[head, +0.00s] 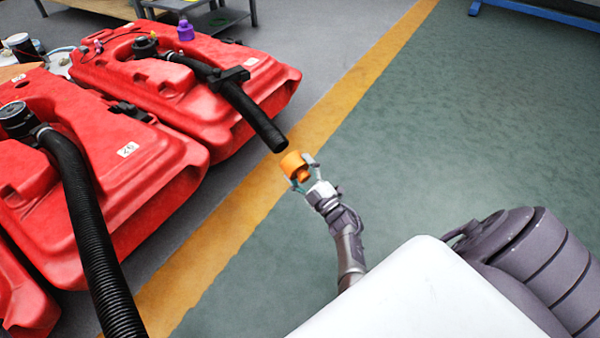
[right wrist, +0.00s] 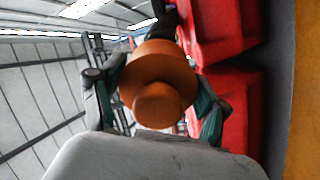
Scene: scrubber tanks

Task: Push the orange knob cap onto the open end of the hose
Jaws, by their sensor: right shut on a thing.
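The orange knob cap (head: 294,166) is held in my right gripper (head: 301,170), just below and right of the hose's open end in the head view. A small gap shows between the cap and the hose. The black hose (head: 252,114) runs from a red tank and ends in mid-air, pointing down and right toward the cap. In the right wrist view the cap (right wrist: 158,75) sits between the two fingers of the gripper (right wrist: 157,95) and hides most of the hose, whose dark part (right wrist: 166,22) shows above it. My left gripper is not in view.
Red tanks (head: 185,85) stand at the left, one with a thick ribbed black hose (head: 85,230) hanging down. A purple cap (head: 185,30) stands on the far tank. A yellow floor stripe (head: 215,245) runs beside the tanks. The green floor (head: 450,130) to the right is clear.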

